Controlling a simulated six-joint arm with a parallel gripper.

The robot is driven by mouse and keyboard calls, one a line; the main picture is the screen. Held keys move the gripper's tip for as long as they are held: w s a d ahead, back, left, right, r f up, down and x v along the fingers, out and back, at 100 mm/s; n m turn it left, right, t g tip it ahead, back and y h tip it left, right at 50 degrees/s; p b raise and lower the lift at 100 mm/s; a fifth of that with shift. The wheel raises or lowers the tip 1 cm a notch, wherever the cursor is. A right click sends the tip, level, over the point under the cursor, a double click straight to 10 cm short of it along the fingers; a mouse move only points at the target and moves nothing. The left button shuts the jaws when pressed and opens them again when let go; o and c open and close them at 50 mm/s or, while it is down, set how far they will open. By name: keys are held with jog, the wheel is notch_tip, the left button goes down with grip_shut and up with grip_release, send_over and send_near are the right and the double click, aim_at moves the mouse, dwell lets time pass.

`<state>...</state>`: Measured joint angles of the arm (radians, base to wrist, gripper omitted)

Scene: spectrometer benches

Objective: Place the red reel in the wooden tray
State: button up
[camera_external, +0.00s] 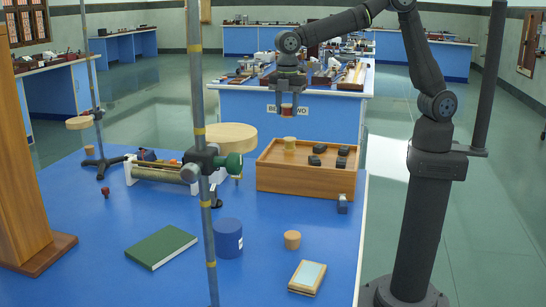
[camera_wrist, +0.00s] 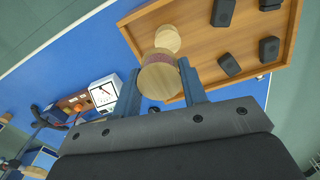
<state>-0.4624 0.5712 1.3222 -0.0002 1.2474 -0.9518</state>
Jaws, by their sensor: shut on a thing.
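My gripper (camera_external: 288,100) is shut on the red reel (camera_external: 287,111), which has pale wooden ends and a dark red winding. The reel also shows between the fingers in the wrist view (camera_wrist: 157,78), its round end facing the camera. My gripper holds it in the air, above the far left part of the wooden tray (camera_external: 300,182) as seen in the external view. The tray's bare floor shows in the wrist view (camera_wrist: 205,45). Inside it, a yellowish reel (camera_external: 290,144) stands at the left, just below the held reel in the picture.
Several black blocks (camera_external: 314,160) sit in the tray's right part. A round wooden stool top (camera_external: 231,137) and a metal stand rod (camera_external: 202,120) are left of the tray. A small blue block (camera_external: 342,204), a cork (camera_external: 292,240) and a blue canister (camera_external: 228,239) stand in front.

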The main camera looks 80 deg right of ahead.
jog(key=shift+s+d, duration=0.2)
jog(key=shift+d, duration=0.1)
send_over(282, 161)
notch_tip(282, 161, down, 7)
jog(key=shift+d+r, duration=0.1)
jog(key=shift+r, duration=0.05)
jog(key=shift+f, duration=2.05)
jog(key=shift+f, duration=0.15)
jog(key=o, duration=1)
jog(key=shift+c, duration=0.2)
